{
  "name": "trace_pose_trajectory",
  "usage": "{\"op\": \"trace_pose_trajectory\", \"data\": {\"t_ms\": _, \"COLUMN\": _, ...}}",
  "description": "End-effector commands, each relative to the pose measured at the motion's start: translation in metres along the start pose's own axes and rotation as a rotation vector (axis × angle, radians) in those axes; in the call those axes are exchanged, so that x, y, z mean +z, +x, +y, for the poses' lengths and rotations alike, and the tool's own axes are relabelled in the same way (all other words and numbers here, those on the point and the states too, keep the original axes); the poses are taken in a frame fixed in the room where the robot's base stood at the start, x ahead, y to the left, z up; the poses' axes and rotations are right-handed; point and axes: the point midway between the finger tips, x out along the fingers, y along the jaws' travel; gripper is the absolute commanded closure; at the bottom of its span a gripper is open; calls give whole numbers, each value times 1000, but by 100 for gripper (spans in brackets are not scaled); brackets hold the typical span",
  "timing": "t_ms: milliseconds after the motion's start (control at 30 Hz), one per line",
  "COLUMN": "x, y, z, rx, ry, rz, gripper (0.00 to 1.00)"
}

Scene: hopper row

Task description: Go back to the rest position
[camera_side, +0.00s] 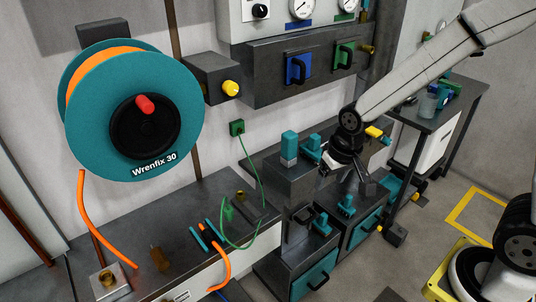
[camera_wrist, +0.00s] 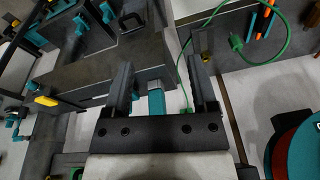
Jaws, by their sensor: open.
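My gripper (camera_side: 358,174) hangs at the end of my arm above the row of dark hoppers, in the middle right of the side view. In the wrist view my gripper (camera_wrist: 163,78) shows its two dark fingers wide apart. Nothing is held between them. A teal block with a pale lower part (camera_side: 289,147) stands upright on the left hopper, left of my gripper and apart from it. In the wrist view a teal piece with a grey end (camera_wrist: 156,100) appears between the fingers, seemingly beyond them.
Teal handles (camera_side: 347,205) rise from the dark hoppers beneath my gripper. A teal hose reel (camera_side: 90,130) hangs on the left, with its orange hose reaching a bench (camera_side: 190,205). A green cable (camera_side: 250,170) runs down the wall. A side table (camera_side: 465,95) stands at right.

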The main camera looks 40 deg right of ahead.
Motion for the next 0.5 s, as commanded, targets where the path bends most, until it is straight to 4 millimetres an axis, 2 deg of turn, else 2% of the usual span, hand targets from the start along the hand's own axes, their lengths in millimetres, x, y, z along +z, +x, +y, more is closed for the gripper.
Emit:
{"op": "trace_pose_trajectory", "data": {"t_ms": 100, "x": 28, "y": -7, "z": 16, "rx": 1, "ry": -88, "rz": 19, "gripper": 26}}
{"op": "trace_pose_trajectory", "data": {"t_ms": 200, "x": 44, "y": -10, "z": 24, "rx": 3, "ry": -149, "rz": 30, "gripper": 26}}
{"op": "trace_pose_trajectory", "data": {"t_ms": 300, "x": 56, "y": -11, "z": 29, "rx": 5, "ry": -187, "rz": 37, "gripper": 26}}
{"op": "trace_pose_trajectory", "data": {"t_ms": 500, "x": 62, "y": -11, "z": 32, "rx": 6, "ry": -211, "rz": 40, "gripper": 26}}
